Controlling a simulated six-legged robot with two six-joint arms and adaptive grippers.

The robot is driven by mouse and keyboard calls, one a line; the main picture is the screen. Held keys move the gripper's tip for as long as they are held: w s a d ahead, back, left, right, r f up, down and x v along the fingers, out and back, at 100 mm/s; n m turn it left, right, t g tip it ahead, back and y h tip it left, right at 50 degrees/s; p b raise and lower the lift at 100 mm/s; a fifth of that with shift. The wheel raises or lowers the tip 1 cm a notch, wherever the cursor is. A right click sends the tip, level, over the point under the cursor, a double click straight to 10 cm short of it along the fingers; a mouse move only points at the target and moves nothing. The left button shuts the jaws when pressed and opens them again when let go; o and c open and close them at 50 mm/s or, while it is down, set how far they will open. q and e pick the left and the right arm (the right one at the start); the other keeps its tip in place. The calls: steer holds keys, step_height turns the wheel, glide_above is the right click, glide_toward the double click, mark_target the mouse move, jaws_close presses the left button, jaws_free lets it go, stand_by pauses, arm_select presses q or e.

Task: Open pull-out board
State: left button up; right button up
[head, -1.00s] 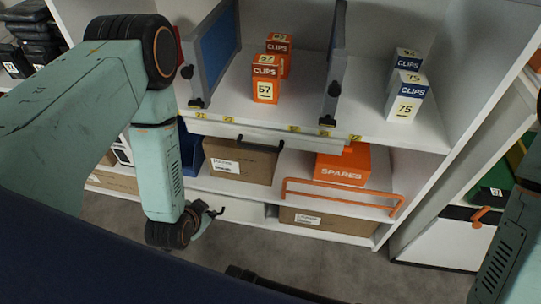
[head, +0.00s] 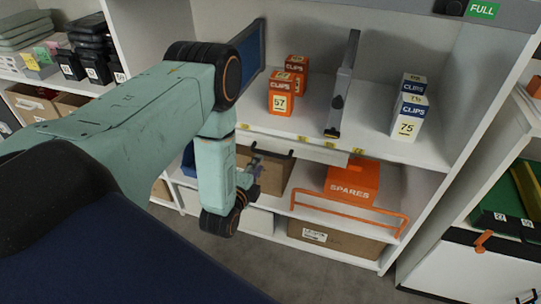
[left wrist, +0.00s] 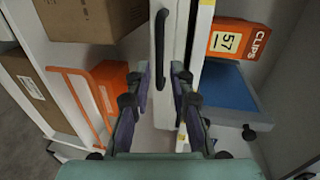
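The pull-out board (head: 312,152) is a white panel with a dark bar handle, set under the middle shelf's front edge. In the left wrist view its white front (left wrist: 163,100) runs upright, with the black handle (left wrist: 181,88) on it. My left gripper (head: 258,163) is in front of the board near the handle, partly hidden by its own arm. In the left wrist view the gripper (left wrist: 161,72) is open, its fingers pointing at the board front. My right gripper is out of view.
Below are a cardboard carton (head: 276,171), an orange SPARES box (head: 351,182) and an orange rail (head: 350,210). The grey floor in front is clear.

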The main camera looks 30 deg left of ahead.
mark_target(264, 154)
arm_select(q)
steer(key=b+x, duration=0.2)
steer(key=x, duration=0.5)
steer(key=shift+w+a+f+b, duration=0.25)
steer(key=shift+b, duration=0.1)
steer(key=shift+w+d+r, duration=0.1)
steer(key=shift+w+r, duration=0.05)
steer(key=shift+c, duration=0.5)
jaws_close()
